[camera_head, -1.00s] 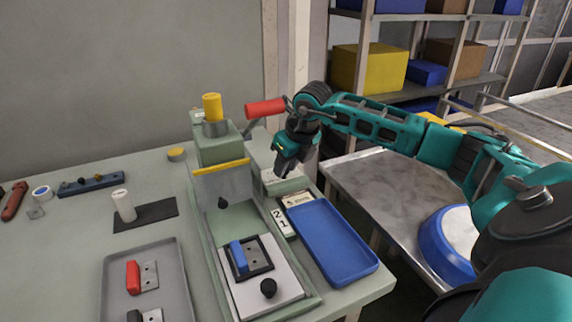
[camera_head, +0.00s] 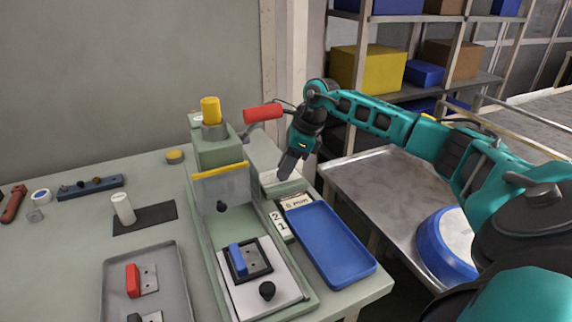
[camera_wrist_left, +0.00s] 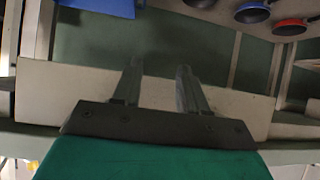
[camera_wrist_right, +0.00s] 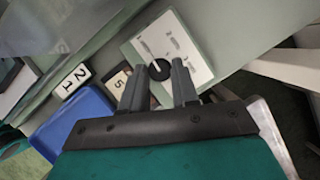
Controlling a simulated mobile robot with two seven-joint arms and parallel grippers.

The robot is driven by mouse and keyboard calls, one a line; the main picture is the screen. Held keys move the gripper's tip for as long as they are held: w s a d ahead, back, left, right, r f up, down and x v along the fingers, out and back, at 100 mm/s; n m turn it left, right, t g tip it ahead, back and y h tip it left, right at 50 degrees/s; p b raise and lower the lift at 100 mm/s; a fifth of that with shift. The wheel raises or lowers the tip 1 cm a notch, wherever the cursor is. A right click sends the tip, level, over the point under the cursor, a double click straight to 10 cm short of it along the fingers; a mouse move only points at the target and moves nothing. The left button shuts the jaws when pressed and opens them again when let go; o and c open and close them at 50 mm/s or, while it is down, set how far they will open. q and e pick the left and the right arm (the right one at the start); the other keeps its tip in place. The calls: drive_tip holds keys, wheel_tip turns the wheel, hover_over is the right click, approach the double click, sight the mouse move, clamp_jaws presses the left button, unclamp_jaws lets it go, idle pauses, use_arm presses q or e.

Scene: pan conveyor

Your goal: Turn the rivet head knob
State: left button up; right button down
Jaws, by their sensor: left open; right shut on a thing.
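The rivet head knob (camera_wrist_right: 159,70) is a round black dial with a white pointer line, on a white marked plate (camera_wrist_right: 185,45) in the right wrist view. My right gripper (camera_wrist_right: 158,68) has one finger on each side of it and is shut on it. In the head view my right gripper (camera_head: 287,172) points down beside the green press (camera_head: 220,150) and hides the knob; part of the pale plate (camera_head: 268,178) shows. My left gripper (camera_wrist_left: 158,68) is open and empty in the left wrist view, and is not in the head view.
The red-handled lever (camera_head: 263,112) is close to my right wrist. A blue tray (camera_head: 345,262) and number tags (camera_head: 281,225) lie in front of the gripper. A grey tray (camera_head: 172,262) is at front left. Blue and red pans (camera_wrist_left: 290,27) show in the left wrist view.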

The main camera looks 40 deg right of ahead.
drive_tip(key=shift+n, duration=0.5)
drive_tip(key=c, duration=0.8)
unclamp_jaws()
drive_tip(key=shift+c, duration=0.2)
drive_tip(key=shift+r, duration=0.1)
use_arm(q)
drive_tip(key=shift+s+a+r+p, duration=0.2)
drive_tip(key=shift+a+p, duration=0.1)
drive_tip(key=shift+p, duration=0.35)
use_arm(e)
drive_tip(key=v, duration=1.2)
drive_tip(key=shift+d+r, duration=0.2)
drive_tip(key=shift+r, duration=0.2)
drive_tip(key=shift+w, duration=0.15)
